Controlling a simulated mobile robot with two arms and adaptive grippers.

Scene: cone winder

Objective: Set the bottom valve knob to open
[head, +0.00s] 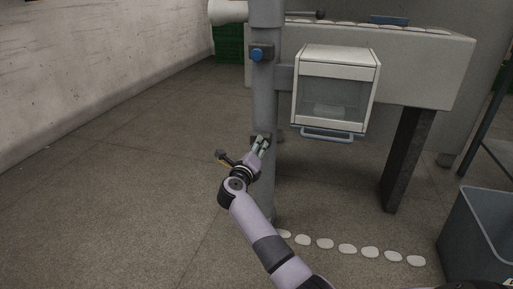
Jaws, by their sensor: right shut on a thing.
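My right gripper (263,143) reaches up from the lower middle to the grey vertical pipe (264,100). It is shut at a small dark fitting on the pipe's lower part, where the bottom valve knob is; my fingers hide most of the knob, and I cannot tell its setting. A blue upper knob (258,54) sits on a dark block higher up the same pipe. My left gripper is not in view.
A dark leg (406,160) stands behind. White pads (347,249) line the floor. A grey bin (475,235) stands right. The left floor is clear.

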